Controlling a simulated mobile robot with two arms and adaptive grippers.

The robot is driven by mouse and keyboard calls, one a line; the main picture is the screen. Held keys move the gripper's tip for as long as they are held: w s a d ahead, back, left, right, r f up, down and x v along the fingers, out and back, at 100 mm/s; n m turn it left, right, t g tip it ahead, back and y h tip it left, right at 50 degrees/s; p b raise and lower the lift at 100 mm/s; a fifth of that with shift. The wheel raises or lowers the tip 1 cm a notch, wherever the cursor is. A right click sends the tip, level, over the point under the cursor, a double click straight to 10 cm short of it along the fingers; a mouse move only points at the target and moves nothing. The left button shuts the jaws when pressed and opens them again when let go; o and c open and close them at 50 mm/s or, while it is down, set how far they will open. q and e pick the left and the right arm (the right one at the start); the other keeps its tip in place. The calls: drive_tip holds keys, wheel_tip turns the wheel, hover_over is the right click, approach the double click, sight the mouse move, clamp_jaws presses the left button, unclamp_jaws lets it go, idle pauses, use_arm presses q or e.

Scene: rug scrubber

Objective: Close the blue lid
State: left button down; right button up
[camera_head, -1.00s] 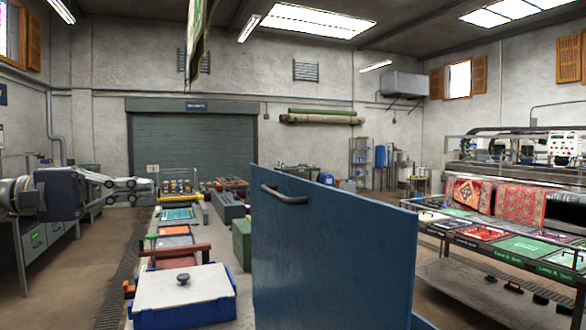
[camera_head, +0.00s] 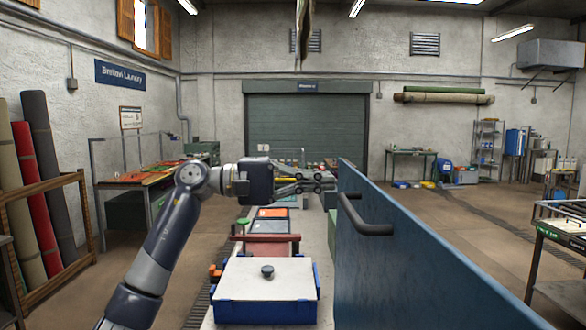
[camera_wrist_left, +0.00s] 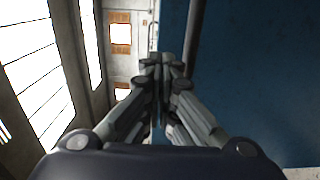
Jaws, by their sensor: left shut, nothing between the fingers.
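The blue lid (camera_head: 400,240) stands raised as a large upright panel on the right of the head view. A black handle (camera_head: 362,216) sticks out from its face near the upper left edge. In the left wrist view the blue lid (camera_wrist_left: 255,80) fills the right side, and a dark bar, perhaps the handle (camera_wrist_left: 195,40), runs down beside the fingertips. My left gripper (camera_head: 318,181) is shut and empty, its fingertips close to the lid's top left corner. I cannot tell whether they touch it. My right gripper is not in view.
A workbench carries a blue box with a white knobbed cover (camera_head: 267,283) left of the lid. Rolled rugs (camera_head: 45,180) stand in a wooden rack at far left. A metal cart (camera_head: 560,240) stands at right. Open floor (camera_head: 470,250) lies beyond the lid.

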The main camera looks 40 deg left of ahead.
sight(363, 180)
use_arm(q)
drive_tip(key=p+x, duration=0.2)
drive_tip(key=x, duration=0.2)
drive_tip(key=shift+w+d+r, duration=0.15)
drive_tip(key=shift+r, duration=0.05)
drive_tip(key=shift+w+d, duration=0.1)
drive_tip(key=shift+d, duration=0.1)
drive_tip(key=shift+w+d+p, duration=0.1)
drive_tip(key=shift+d+p, duration=0.05)
drive_tip(key=shift+p, duration=0.15)
drive_tip(key=shift+w+f, duration=0.1)
drive_tip(key=shift+f, duration=0.1)
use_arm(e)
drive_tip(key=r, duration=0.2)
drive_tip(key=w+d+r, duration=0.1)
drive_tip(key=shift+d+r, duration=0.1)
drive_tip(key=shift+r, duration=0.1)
